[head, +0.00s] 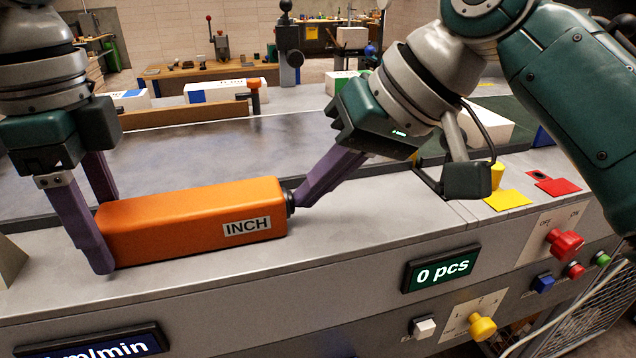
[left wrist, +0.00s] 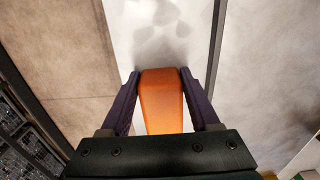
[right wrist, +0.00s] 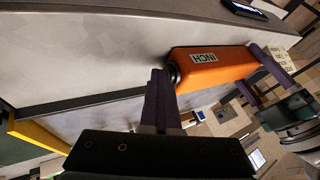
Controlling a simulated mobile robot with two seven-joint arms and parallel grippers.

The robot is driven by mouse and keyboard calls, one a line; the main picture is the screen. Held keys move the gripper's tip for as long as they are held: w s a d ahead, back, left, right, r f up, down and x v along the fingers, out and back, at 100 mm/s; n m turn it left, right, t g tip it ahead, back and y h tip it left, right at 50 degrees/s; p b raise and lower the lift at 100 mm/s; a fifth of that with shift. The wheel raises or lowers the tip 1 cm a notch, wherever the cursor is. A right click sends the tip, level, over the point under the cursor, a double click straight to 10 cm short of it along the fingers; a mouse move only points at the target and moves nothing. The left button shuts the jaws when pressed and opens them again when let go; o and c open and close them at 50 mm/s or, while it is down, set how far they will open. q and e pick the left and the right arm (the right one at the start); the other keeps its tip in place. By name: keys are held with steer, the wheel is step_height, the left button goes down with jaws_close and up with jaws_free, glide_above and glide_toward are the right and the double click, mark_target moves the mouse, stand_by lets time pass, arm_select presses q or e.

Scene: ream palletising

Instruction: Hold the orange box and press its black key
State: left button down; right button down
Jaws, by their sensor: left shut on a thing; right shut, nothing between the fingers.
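The orange box (head: 190,222), labelled INCH, lies lengthwise on the grey machine ledge. Its black key (head: 290,201) is on its right end. My left gripper (head: 108,230) is shut on the box's left end, one purple finger on each side; the left wrist view shows the orange box (left wrist: 162,100) between the fingers. My right gripper (head: 302,203) is shut and empty, its fingertips at the black key, seemingly touching it. In the right wrist view the black key (right wrist: 174,76) sits right at the purple fingertips (right wrist: 162,76); how far it is pressed I cannot tell.
A green "0 pcs" display (head: 441,269) is on the front panel below the ledge. A red knob (head: 566,243) and several coloured buttons are to its right. A yellow plate (head: 508,200) and a red plate (head: 558,187) lie on the ledge at right. White reams stand behind.

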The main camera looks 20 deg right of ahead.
steer(key=d, duration=0.4)
steer(key=shift+d+r, duration=0.25)
steer(key=shift+r, duration=0.1)
steer(key=v, duration=0.9)
steer(key=shift+s, duration=0.1)
stand_by(1.0)
steer(key=shift+d+r, duration=0.2)
steer(key=shift+d, duration=0.6)
steer(key=shift+a+f, duration=0.1)
steer(key=x, duration=1)
steer(key=shift+s+a, duration=0.1)
steer(key=shift+a, duration=1.85)
